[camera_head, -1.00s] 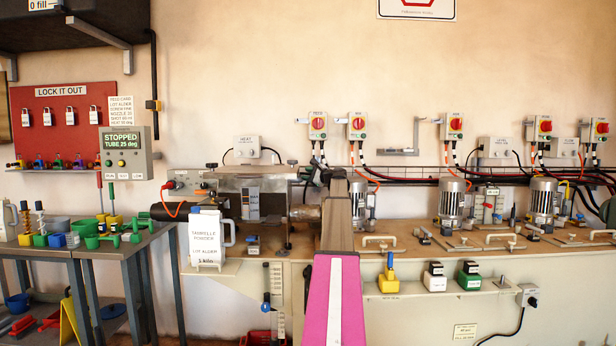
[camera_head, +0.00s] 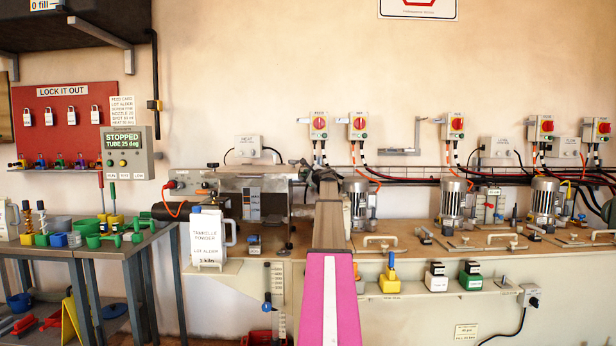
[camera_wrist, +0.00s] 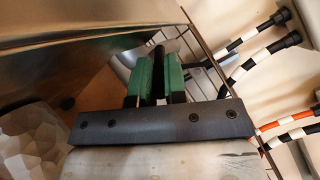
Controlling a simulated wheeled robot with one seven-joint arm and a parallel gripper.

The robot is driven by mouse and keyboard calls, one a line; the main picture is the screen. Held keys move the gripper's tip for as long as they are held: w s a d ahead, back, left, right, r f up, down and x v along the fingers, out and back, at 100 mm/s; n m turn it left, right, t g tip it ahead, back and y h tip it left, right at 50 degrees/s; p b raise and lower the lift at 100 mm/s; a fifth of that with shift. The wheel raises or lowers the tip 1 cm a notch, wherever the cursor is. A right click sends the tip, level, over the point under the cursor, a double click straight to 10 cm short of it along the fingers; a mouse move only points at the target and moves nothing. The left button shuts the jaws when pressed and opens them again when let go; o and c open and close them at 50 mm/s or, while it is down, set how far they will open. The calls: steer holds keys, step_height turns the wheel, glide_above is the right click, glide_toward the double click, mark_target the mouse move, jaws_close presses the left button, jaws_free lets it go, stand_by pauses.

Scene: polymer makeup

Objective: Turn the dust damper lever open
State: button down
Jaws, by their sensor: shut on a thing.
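In the wrist view, my gripper (camera_wrist: 159,80) has green fingers closed on a slim dark bar (camera_wrist: 158,51), which appears to be the dust damper lever. The fingers cover most of the bar, so its angle is hard to tell. A rounded silvery duct surface (camera_wrist: 127,52) lies just behind the fingers. In the head view, my gripper (camera_head: 323,178) is at the rear of the bench, right of the metal machine housing. My own arm hides the lever there.
The metal housing (camera_head: 250,180) stands close on the left, with a white powder jug (camera_head: 207,238) before it. Striped cables (camera_wrist: 255,40) and a wire rack run close on the right in the wrist view. Motors (camera_head: 452,200) stand further right along the bench.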

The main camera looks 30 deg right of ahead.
steer(key=shift+a+m+h, duration=0.2)
steer(key=shift+m+h, duration=0.25)
steer(key=shift+h, duration=0.25)
steer(key=shift+a+m+h, duration=0.2)
steer(key=shift+m+h, duration=0.25)
steer(key=shift+h, duration=0.25)
steer(key=c, duration=1.2)
jaws_free()
steer(key=shift+o, duration=0.2)
steer(key=s+a, duration=0.1)
steer(key=s, duration=0.9)
steer(key=shift+s+a, duration=0.2)
steer(key=shift+s, duration=0.15)
